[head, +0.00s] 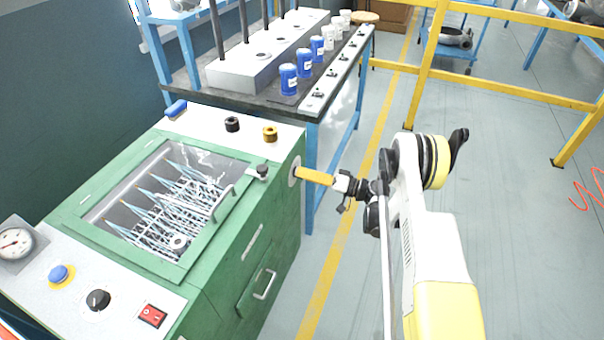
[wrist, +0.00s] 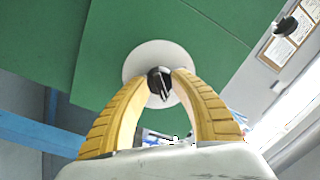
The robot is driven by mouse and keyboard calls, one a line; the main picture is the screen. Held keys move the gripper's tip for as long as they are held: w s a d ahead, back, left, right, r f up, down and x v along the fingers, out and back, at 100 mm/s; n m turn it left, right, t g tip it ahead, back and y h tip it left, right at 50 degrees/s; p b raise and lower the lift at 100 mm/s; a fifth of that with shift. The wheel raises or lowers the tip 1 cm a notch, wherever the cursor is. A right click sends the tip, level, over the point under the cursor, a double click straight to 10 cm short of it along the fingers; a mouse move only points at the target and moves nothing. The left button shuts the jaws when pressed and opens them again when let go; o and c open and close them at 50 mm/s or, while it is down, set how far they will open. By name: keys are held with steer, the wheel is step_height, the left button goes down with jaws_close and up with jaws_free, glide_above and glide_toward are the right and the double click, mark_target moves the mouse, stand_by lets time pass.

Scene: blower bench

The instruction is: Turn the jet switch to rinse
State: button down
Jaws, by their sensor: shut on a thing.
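The jet switch appears to be the black knob (wrist: 158,73) on a round white plate (wrist: 174,53), on the green side of the washer cabinet. My gripper (wrist: 162,86) has its two yellow fingers closed on the knob, one on each side. In the head view the white plate (head: 294,169) is on the cabinet's right side, and my gripper (head: 303,174) reaches it from the right. The fingers hide the knob there. No rinse mark or setting can be read.
The green cabinet (head: 228,270) has a glass lid with a handle, and a drawer handle (head: 265,284) below my gripper. Its top carries a black knob (head: 97,299), blue button (head: 58,273) and red rocker (head: 152,315). A bench with blue cups (head: 289,79) stands behind.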

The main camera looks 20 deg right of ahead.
steer(key=c, duration=1)
jaws_free()
steer(key=v, duration=1.2)
steer(key=shift+d, duration=0.1)
